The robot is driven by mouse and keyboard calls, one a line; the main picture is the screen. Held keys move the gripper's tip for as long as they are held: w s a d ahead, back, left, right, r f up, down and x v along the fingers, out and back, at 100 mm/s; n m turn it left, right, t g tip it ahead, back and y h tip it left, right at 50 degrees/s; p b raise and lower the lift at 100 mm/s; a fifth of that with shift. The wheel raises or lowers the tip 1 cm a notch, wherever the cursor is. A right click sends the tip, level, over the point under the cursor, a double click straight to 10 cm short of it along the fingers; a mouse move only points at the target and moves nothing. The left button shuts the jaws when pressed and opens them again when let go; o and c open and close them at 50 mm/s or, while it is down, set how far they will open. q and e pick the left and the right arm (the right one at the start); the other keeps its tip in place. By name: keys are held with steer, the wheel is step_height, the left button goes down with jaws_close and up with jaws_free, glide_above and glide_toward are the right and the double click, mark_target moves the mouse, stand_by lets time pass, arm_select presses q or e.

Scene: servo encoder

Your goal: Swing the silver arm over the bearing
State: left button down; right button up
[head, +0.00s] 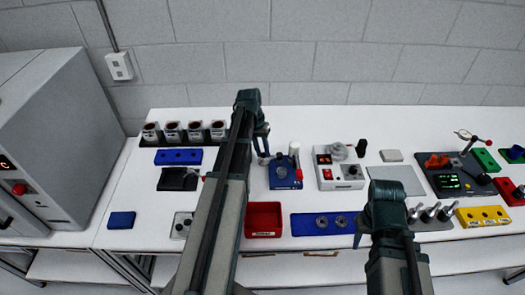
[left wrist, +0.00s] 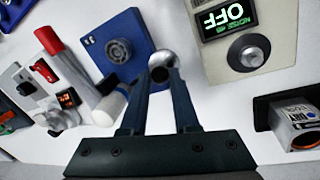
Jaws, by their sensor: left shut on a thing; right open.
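A blue fixture (head: 283,178) stands on the table in the middle of the head view. In the left wrist view its blue plate (left wrist: 97,36) carries a round dark bearing (left wrist: 118,50). My left gripper (head: 264,146) is at the fixture's upper left. In the left wrist view my left gripper (left wrist: 161,76) is shut on a round silver end (left wrist: 163,62), which I take for the silver arm's tip. It is beside the bearing, to its right. The rest of the arm is hidden. My right gripper (head: 360,240) is open and apart from the fixture.
A grey box with a red switch (head: 325,172) stands further right. A red tray (head: 264,220) and a blue plate with rings (head: 305,224) lie in front. An OFF display box (left wrist: 255,40) is close in the wrist view.

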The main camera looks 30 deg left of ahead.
stand_by(0.4)
arm_select(q)
steer(key=d+n, duration=0.1)
steer(key=n, duration=0.1)
steer(key=s+d+n, duration=0.1)
steer(key=shift+s+n+t, duration=0.25)
steer(key=shift+n+t, duration=0.15)
steer(key=d+n, duration=0.2)
steer(key=n, duration=0.1)
steer(key=shift+s+d+n+y, duration=0.1)
steer(key=shift+s+n+y, duration=0.1)
steer(key=shift+n+y, duration=0.15)
steer(key=d+n, duration=0.1)
steer(key=n, duration=0.1)
steer(key=d+n, duration=0.1)
steer(key=n, duration=0.1)
steer(key=shift+w+d+t+y, duration=0.2)
steer(key=shift+t+y, duration=0.15)
steer(key=shift+t, duration=0.05)
steer(key=shift+w+d+n+y, duration=0.2)
steer(key=shift+d+n, duration=0.25)
steer(key=shift+n, duration=0.45)
steer(key=shift+w+d+n+y, duration=0.2)
steer(key=shift+d+n, duration=0.2)
steer(key=shift+n, duration=0.45)
steer(key=c, duration=0.7)
jaws_free()
steer(key=shift+o, duration=0.2)
